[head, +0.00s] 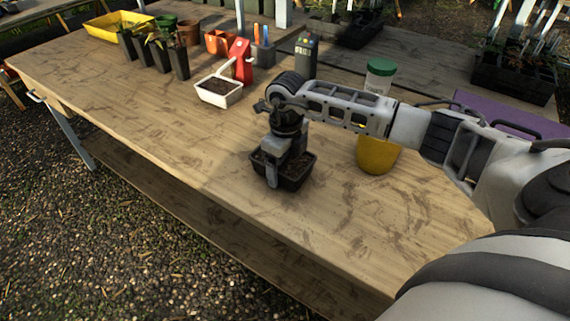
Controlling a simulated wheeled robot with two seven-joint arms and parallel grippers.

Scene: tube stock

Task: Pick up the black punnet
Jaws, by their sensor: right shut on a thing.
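The black punnet (294,183) holds dark soil and sits on the wooden table near its front edge, in the middle of the head view. My right gripper (272,180) points down over it and is shut on its near wall, with one finger showing outside the punnet. The gripper and wrist hide part of the punnet's inside and back rim. I cannot tell whether the punnet touches the table or is slightly raised. My left gripper does not show.
Black pots with plants (180,64) and a yellow tray (104,27) are at the far left. A yellow container (375,158) stands under my right forearm. The table's left front is clear.

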